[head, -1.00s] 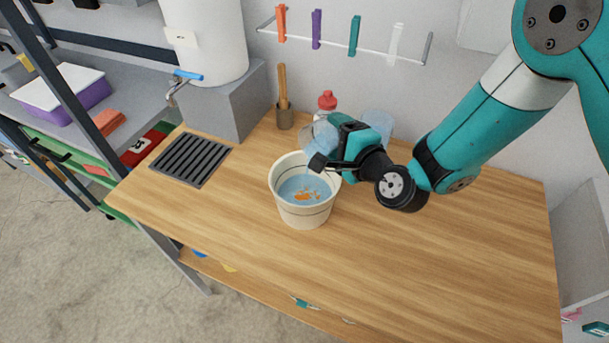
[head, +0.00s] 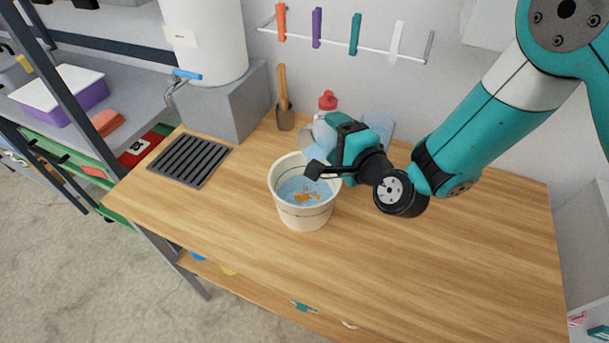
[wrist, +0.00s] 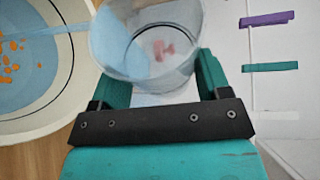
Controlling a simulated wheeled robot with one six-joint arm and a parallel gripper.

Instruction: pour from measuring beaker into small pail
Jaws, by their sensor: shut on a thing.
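The clear measuring beaker (head: 319,137) is tilted over the back right rim of the small pail. In the wrist view the beaker (wrist: 165,42) holds some bluish liquid, and a thin blue stream runs left from its lip into the pail. My gripper (head: 327,148) is shut on the beaker, one finger on each side. The cream pail (head: 306,215) stands upright on the wooden worktop. It contains blue liquid with orange bits in it; part of it also shows in the wrist view (wrist: 72,88).
Behind the pail stand a red-capped bottle (head: 327,100) and a holder (head: 285,118) with a wooden-handled tool. A dark drain grate (head: 189,160) lies left, below a tap (head: 178,85) on a white tank. The worktop (head: 450,250) is clear in front and to the right.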

